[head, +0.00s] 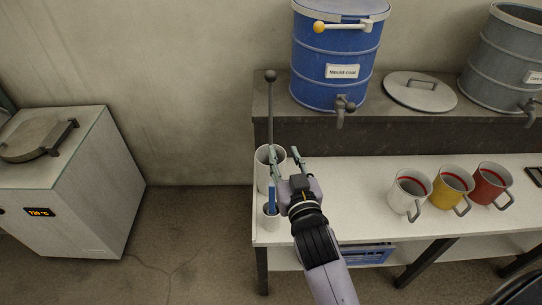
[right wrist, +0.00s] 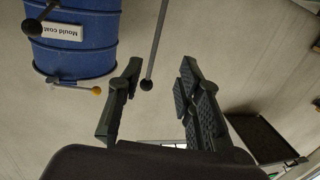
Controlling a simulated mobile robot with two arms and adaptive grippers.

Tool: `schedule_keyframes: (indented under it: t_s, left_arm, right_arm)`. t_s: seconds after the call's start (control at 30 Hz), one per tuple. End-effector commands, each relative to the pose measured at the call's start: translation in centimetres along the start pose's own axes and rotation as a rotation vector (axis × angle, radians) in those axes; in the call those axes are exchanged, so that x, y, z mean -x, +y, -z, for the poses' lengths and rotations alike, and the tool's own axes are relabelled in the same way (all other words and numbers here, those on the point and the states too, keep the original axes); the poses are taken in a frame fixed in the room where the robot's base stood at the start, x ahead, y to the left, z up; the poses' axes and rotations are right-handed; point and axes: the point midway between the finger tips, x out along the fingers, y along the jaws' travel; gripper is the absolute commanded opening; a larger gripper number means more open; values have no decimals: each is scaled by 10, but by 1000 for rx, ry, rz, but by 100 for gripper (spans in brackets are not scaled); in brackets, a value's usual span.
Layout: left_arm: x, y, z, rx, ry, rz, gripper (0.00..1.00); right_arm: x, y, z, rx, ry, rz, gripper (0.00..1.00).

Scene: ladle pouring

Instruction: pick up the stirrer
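The stirrer (head: 271,112) is a thin grey rod with a dark ball on top. It stands nearly upright in a white cylindrical pot (head: 262,175) at the left end of the white bench. My right gripper (head: 285,155) is open, with its fingers spread at the pot's rim, close to the rod. In the right wrist view the stirrer (right wrist: 156,45) shows between the open fingers of the gripper (right wrist: 160,65), its ball visible; contact with a finger cannot be told. The rod's lower end is hidden in the pot. My left gripper is not in view.
A small white cup (head: 267,219) with a blue item (head: 272,196) stands before the pot. White (head: 408,195), yellow (head: 449,186) and red (head: 490,184) mugs stand right. A blue drum (head: 330,60), lid (head: 420,92) and grey drum (head: 505,60) occupy the shelf behind. A furnace (head: 70,195) stands left.

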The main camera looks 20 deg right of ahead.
Motion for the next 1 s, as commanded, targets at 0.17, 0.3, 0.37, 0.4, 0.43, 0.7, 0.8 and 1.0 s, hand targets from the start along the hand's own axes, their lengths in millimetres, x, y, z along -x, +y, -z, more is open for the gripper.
schedule_keyframes:
  t_s: [0.17, 0.3, 0.37, 0.4, 0.43, 0.7, 0.8, 1.0]
  left_arm:
    - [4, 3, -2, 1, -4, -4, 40]
    - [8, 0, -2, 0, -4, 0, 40]
    - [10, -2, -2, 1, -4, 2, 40]
    - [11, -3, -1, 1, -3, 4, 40]
    - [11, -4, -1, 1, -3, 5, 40]
    - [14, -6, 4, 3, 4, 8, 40]
    - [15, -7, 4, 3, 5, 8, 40]
    - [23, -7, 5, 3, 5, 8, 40]
  right_arm:
    - [-23, -2, 15, -1, 42, 3, 33]
    - [-54, -2, 16, -2, 41, 3, 33]
    - [-67, -2, 16, -1, 40, 3, 33]
    - [-76, -2, 16, -2, 40, 3, 33]
    - [-82, -2, 17, -1, 40, 3, 33]
    - [-120, -2, 16, -3, 37, 4, 33]
    - [-125, -2, 16, -3, 37, 3, 33]
    - [-150, 5, 24, -1, 37, 2, 33]
